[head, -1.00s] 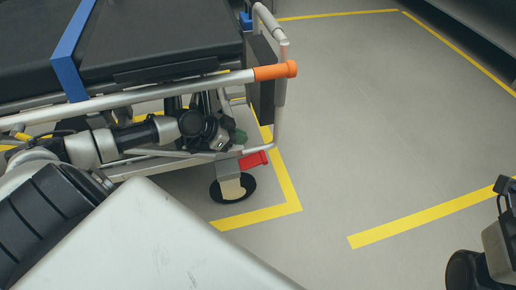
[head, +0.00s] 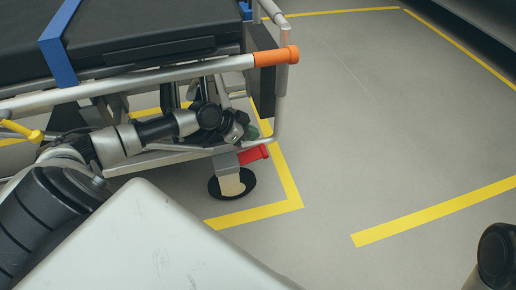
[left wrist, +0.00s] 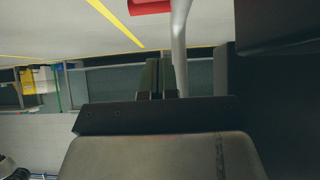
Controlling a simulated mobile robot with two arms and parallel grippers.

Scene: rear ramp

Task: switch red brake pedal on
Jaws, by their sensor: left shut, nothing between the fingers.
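The red brake pedal (head: 254,154) sticks out to the right above the black caster wheel (head: 232,184) at the stretcher's near end. It also shows at the top edge of the left wrist view (left wrist: 150,6), partly cut off. My left gripper (head: 252,131) is just above the pedal in the head view, under the side rail. Its dark green fingers (left wrist: 160,76) are shut and empty in the left wrist view. The pedal appears apart from the fingertips, though the exact gap is hard to tell. My right gripper is out of view.
The stretcher's grey side rail with an orange end grip (head: 276,56) runs above my left arm. A curved grey tube (head: 281,98) stands right of my gripper. A yellow lever (head: 22,131) is at the left. Floor to the right is clear, with yellow lines (head: 430,212).

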